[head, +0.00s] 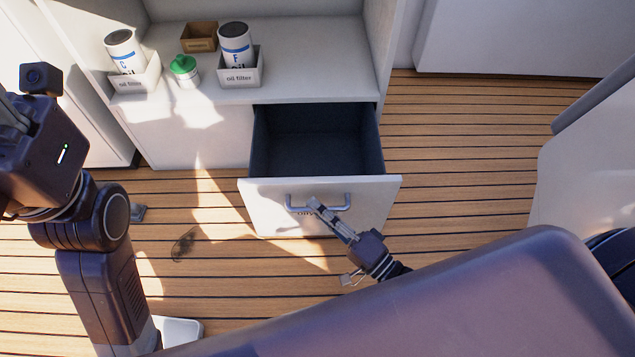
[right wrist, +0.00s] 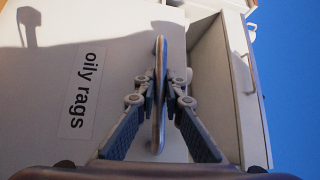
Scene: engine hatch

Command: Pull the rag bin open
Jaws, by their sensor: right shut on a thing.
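The rag bin (head: 270,205) is a white-fronted drawer with a dark inside, low in the white cabinet. It stands well out from the cabinet and looks empty. A label reading "oily rags" (right wrist: 82,92) shows on its front in the right wrist view. Its grey bar handle (head: 335,203) also shows in the right wrist view (right wrist: 158,130). My right gripper (head: 318,208) is shut on the handle, with a finger on each side of it (right wrist: 161,88). My left arm is at the left of the head view, but its gripper is out of view.
On the cabinet top (head: 300,70) stand two oil filters in white boxes, a green-capped jar (head: 184,68) and a small brown box (head: 199,38). A dark stain (head: 184,244) marks the wooden floor. Floor to the right of the bin is clear (head: 460,150).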

